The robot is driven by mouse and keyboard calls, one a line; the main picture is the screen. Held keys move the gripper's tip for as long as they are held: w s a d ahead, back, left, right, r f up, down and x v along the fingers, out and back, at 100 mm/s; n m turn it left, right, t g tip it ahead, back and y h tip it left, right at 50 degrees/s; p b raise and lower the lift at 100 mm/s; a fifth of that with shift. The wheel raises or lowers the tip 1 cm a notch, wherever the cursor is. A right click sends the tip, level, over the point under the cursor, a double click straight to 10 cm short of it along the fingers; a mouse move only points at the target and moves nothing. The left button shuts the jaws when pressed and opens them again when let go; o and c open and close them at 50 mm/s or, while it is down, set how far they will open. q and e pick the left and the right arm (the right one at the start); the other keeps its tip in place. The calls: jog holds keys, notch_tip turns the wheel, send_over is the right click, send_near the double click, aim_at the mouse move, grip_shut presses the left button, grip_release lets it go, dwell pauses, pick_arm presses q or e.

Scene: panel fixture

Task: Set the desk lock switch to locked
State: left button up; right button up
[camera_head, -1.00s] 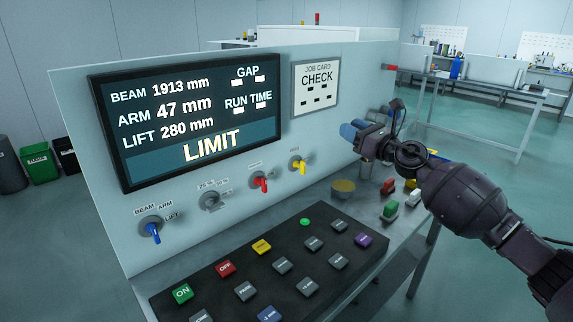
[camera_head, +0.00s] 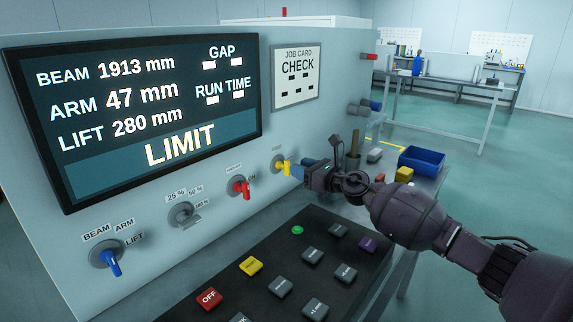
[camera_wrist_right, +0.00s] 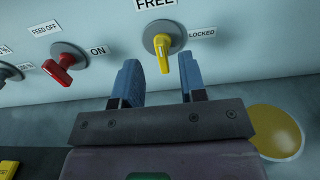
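The desk lock switch has a yellow handle (camera_head: 282,166) on a round grey base, on the lower right of the panel face. In the right wrist view the yellow handle (camera_wrist_right: 162,52) hangs roughly downward, with the FREE label above and the LOCKED label to its right. My right gripper (camera_head: 297,170) is just in front and to the right of the switch in the head view. In the right wrist view its blue fingers (camera_wrist_right: 160,76) are apart and empty, with the handle framed between and slightly beyond the tips. Contact is not visible. My left gripper is out of view.
A red switch (camera_head: 240,188) sits left of the yellow one, and a blue switch (camera_head: 112,262) farther left. The black button console (camera_head: 270,265) lies below. A blue bin (camera_head: 421,160) and small blocks are on the desk at right. The screen (camera_head: 140,105) reads LIMIT.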

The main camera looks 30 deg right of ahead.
aim_at(287, 161)
jog(key=shift+b+x, duration=0.4)
jog(key=shift+x, duration=2.3)
grip_shut()
